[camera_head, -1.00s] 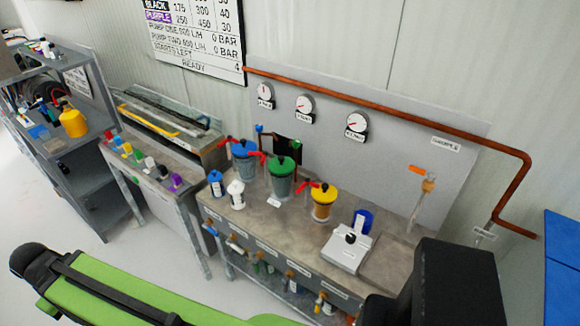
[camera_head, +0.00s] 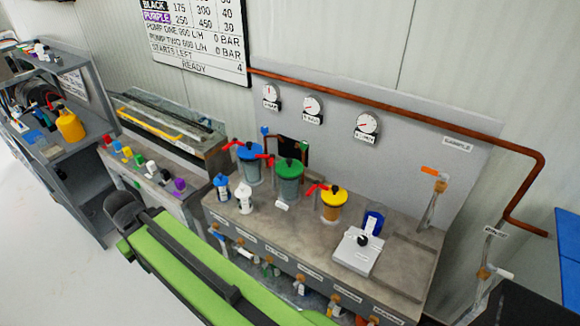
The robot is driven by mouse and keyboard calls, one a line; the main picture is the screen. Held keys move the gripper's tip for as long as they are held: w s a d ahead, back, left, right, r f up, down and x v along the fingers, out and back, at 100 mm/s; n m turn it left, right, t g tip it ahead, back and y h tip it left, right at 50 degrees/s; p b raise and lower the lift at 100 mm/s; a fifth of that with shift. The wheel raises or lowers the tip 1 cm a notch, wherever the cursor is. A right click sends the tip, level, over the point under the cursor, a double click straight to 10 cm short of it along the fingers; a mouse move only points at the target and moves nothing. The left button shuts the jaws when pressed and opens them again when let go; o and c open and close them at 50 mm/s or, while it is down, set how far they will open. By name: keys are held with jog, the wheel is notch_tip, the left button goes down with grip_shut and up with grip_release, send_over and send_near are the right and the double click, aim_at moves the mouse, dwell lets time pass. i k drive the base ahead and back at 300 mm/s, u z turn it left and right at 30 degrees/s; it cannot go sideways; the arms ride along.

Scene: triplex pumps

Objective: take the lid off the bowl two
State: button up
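Three filter bowls stand in a row on the grey bench: one with a blue lid (camera_head: 249,150), one with a green lid (camera_head: 289,166) in the middle, and one with a yellow lid (camera_head: 333,195). All three lids sit on their bowls. Each bowl has a red handle at its upper left. A small white label lies in front of the green-lidded bowl, too small to read, so I cannot read which is bowl two. My green and black arm crosses the foreground, in front of the bench; no gripper fingers show.
The bench (camera_head: 410,265) also holds a blue-topped bottle (camera_head: 222,187), a white bottle (camera_head: 244,197), a white box (camera_head: 358,252) with a black knob and a blue cup (camera_head: 374,222). Valves line its front. A copper pipe (camera_head: 400,113) runs above.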

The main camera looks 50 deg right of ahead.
aim_at(288, 168)
jog(key=i, duration=0.95)
